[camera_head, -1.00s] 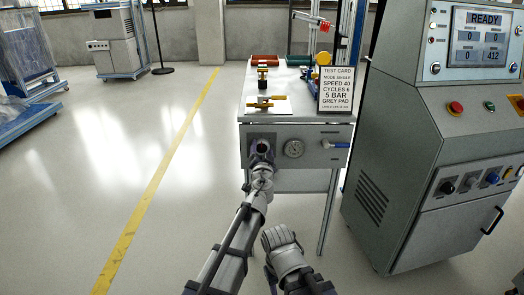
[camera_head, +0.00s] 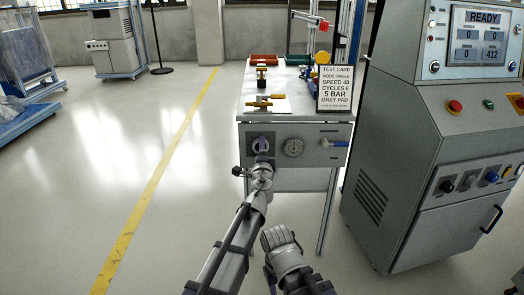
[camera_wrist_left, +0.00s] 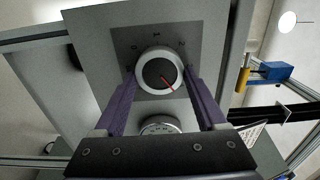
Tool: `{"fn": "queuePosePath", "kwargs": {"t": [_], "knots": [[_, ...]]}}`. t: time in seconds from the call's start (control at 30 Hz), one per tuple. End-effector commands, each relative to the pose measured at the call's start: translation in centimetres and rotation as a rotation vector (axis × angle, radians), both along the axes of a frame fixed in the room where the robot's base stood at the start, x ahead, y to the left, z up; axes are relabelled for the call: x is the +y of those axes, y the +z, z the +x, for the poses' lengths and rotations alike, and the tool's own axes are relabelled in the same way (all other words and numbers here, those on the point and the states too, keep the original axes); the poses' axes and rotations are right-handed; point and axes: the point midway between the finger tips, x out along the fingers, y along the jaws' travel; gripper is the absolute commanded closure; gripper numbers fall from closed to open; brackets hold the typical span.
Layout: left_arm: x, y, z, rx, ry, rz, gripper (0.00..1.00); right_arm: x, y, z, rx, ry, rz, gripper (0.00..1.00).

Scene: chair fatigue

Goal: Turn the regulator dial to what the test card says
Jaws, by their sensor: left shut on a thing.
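The regulator dial (camera_wrist_left: 160,72) is a round knob with a pale rim, a dark face and a red pointer line, on a grey plate. My left gripper (camera_head: 262,147) is shut on the dial, one purple finger on each side in the wrist view (camera_wrist_left: 159,92). In the head view it largely hides the dial. The test card (camera_head: 336,89) stands on the bench and reads mode single, speed 40, cycles 6, 5 bar, grey pad.
A round gauge (camera_head: 293,147) sits right of the dial on the bench front; its reading is not legible. Brass fittings (camera_head: 264,103) lie on the bench top. The console (camera_head: 440,140) stands at right, showing READY.

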Motion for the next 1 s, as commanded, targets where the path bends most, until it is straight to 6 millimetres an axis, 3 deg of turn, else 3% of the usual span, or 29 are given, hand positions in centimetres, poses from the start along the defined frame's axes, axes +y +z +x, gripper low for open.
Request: {"fn": "queuePosePath", "kwargs": {"t": [0.5, 1.0], "knots": [[0.03, -0.27, -0.09, 0.000, -0.001, 0.425, 0.82, 0.01, -0.26, 0.00, 0.000, -0.001, 0.000, 0.50], [0.05, -0.35, -0.10, 0.000, -0.002, 0.594, 0.82, 0.00, -0.34, 0.00, 0.000, -0.001, 0.000, 0.50]]}}
